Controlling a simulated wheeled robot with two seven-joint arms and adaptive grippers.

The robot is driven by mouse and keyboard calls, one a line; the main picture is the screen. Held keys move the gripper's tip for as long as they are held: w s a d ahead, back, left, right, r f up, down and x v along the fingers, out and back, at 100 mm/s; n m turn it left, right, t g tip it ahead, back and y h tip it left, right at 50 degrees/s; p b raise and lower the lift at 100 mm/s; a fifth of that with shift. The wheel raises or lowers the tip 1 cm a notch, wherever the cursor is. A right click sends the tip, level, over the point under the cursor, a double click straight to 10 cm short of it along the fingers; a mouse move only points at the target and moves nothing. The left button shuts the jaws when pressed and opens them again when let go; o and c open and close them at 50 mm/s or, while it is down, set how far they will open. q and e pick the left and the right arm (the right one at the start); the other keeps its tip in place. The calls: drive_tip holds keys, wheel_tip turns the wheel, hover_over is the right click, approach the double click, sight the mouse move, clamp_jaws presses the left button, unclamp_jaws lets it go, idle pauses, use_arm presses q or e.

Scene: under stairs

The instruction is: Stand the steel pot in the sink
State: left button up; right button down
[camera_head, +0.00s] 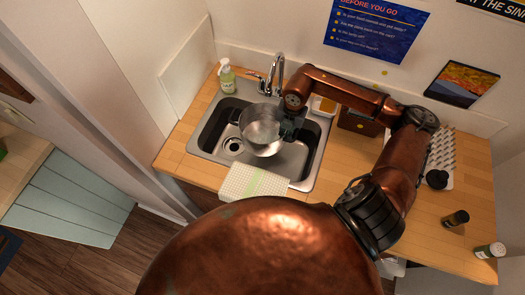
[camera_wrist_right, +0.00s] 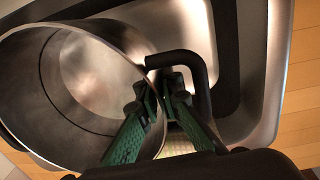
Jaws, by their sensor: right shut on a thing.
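The steel pot (camera_head: 262,122) is over the basin of the sink (camera_head: 292,162) in the head view, its open top facing up toward the camera. It looks empty and somewhat tilted. I cannot tell whether its base touches the sink floor. My right gripper (camera_head: 288,128) is at the pot's right side, shut on it. In the right wrist view, the pot (camera_wrist_right: 75,85) fills the left, and the green-padded fingers of my right gripper (camera_wrist_right: 160,108) are closed at its wall beside a dark handle (camera_wrist_right: 185,65). My left gripper is not in view.
A faucet (camera_head: 277,75) stands behind the basin, with a soap bottle (camera_head: 227,77) at the back left. A checked cloth (camera_head: 253,183) lies over the sink's front edge. A brown box (camera_head: 360,122) and a dish rack (camera_head: 435,155) stand right. Two small jars stand far right.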

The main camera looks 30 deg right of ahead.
wheel_tip(320, 180, down, 7)
drive_tip(key=shift+w+f, duration=0.1)
wheel_tip(320, 180, down, 4)
drive_tip(key=shift+f, duration=0.1)
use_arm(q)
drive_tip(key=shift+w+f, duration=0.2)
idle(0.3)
use_arm(e)
drive_tip(key=c, duration=2.6)
unclamp_jaws()
drive_tip(key=shift+f, duration=0.2)
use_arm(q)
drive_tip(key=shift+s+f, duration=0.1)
use_arm(e)
drive_tip(key=o, duration=0.5)
